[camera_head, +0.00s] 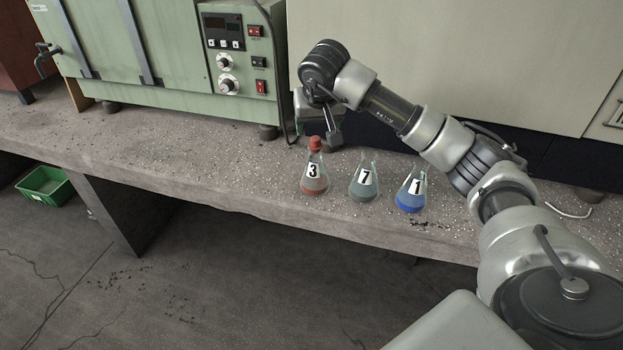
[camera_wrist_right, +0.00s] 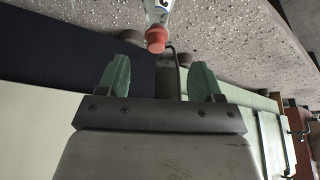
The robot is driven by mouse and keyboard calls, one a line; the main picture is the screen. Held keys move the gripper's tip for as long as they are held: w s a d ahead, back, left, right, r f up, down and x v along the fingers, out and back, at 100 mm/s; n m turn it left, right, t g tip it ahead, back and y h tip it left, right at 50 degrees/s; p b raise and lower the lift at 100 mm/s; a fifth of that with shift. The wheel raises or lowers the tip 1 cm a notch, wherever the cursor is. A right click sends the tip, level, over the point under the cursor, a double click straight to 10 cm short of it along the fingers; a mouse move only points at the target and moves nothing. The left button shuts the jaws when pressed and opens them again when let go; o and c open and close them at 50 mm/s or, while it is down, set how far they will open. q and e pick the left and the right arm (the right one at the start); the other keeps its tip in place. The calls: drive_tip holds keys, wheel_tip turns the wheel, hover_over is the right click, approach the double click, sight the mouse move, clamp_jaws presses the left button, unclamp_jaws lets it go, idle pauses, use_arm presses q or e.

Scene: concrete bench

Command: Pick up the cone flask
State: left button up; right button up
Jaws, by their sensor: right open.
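Three cone flasks stand upright in a row on the concrete bench (camera_head: 230,170). The left one is flask 3 (camera_head: 314,185), with red liquid and a red stopper (camera_head: 316,144). The middle one is flask 7 (camera_head: 362,190), with grey-green liquid. The right one is flask 1 (camera_head: 409,203), with blue liquid. My right gripper (camera_head: 333,136) is behind flask 3, close to its stopper. In the right wrist view my right gripper (camera_wrist_right: 160,72) is open and empty. The red stopper (camera_wrist_right: 156,39) lies just beyond the gap between its green fingers. My left gripper is not in view.
A green oven-like machine (camera_head: 160,50) with knobs stands at the back left. A pale cabinet panel (camera_head: 460,50) rises behind the flasks. A green crate (camera_head: 45,186) is on the floor. The bench left of flask 3 is clear; its front edge is close to the flasks.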

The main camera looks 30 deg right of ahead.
sight(316, 146)
drive_tip(key=x, duration=0.5)
drive_tip(key=shift+d+f, duration=0.1)
drive_tip(key=shift+f, duration=0.1)
drive_tip(key=x, duration=0.4)
drive_tip(key=shift+d+f, duration=0.15)
drive_tip(key=shift+f, duration=0.1)
drive_tip(key=shift+w+f, duration=0.15)
drive_tip(key=shift+f, duration=0.1)
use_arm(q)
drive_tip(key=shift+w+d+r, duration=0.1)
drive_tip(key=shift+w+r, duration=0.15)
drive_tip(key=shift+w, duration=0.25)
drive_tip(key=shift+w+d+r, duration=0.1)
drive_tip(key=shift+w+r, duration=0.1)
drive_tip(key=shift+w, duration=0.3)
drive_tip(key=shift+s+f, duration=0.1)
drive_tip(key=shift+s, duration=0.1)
use_arm(e)
clamp_jaws()
